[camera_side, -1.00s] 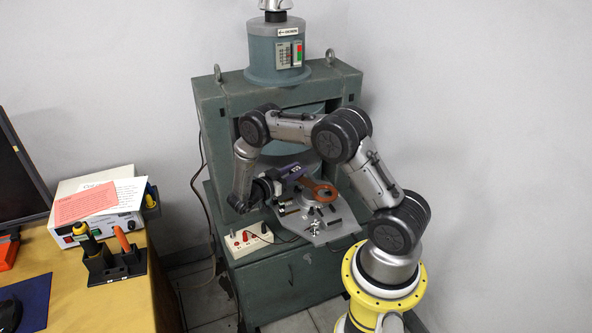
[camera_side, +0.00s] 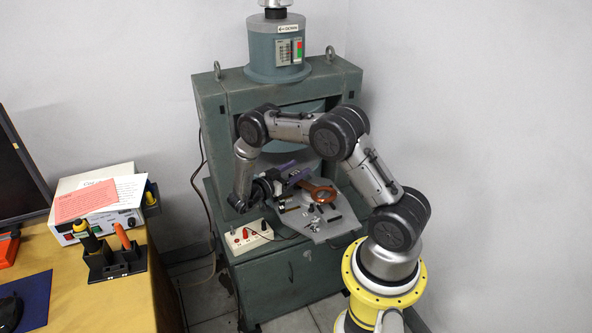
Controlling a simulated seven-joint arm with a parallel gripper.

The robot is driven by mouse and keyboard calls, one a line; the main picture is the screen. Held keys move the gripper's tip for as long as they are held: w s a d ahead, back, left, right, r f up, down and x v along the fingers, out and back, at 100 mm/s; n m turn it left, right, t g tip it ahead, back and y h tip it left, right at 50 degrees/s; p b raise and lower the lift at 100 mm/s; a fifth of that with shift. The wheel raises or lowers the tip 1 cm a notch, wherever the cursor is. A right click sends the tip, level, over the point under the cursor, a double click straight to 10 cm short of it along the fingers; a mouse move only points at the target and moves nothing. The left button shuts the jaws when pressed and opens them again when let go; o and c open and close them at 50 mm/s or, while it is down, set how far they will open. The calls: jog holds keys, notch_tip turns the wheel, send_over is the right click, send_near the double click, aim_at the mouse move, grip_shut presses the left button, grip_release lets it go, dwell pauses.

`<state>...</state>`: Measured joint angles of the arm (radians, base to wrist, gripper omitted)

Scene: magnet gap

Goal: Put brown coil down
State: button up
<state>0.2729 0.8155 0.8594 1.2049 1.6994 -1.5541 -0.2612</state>
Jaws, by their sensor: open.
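The brown coil (camera_side: 322,191) is an orange-brown ring with a short handle on its left. It is at the grey plate (camera_side: 332,229) in front of the magnet's gap. My gripper (camera_side: 297,177) is at the handle end of the coil, with its jaws open. The fingers partly cover the handle, and I cannot tell whether they touch it. The coil's underside is hidden, so how it rests is not clear.
The large green magnet frame (camera_side: 218,120) stands behind and above the plate. Several small dark and metal parts lie near the coil. A desk (camera_side: 150,285) stands at the far left.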

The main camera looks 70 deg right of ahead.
jog(key=shift+w+a+r, duration=0.1)
jog(key=shift+a+r, duration=0.1)
jog(key=shift+r, duration=0.4)
jog(key=f+v, duration=0.1)
jog(key=v, duration=1)
jog(key=w+a+r+n+t+y, duration=0.2)
jog(key=w+r+n+t+y, duration=0.15)
jog(key=w+r+t, duration=1)
jog(key=w+a+r+n+t+y, duration=0.3)
jog(key=a+r+n+t+y, duration=0.45)
jog(key=a+r, duration=0.75)
jog(key=s+a+r+n+g+y, duration=0.2)
jog(key=s+a+n+y, duration=0.15)
jog(key=s, duration=0.45)
jog(key=s+a+r+n+g+y, duration=0.2)
jog(key=s+a+n+y, duration=0.15)
jog(key=s, duration=0.35)
jog(key=s+d+f+n+g+h, duration=0.1)
jog(key=s+f+n+g, duration=0.1)
jog(key=s, duration=0.8)
jog(key=s+d+f+n+g+h, duration=0.1)
jog(key=s+f+n+g, duration=0.1)
jog(key=s, duration=0.9)
jog(key=shift+s+d+f+g, duration=0.3)
jog(key=shift+d+f, duration=0.1)
jog(key=shift+f, duration=0.45)
jog(key=shift+w, duration=0.1)
jog(key=shift+c, duration=0.2)
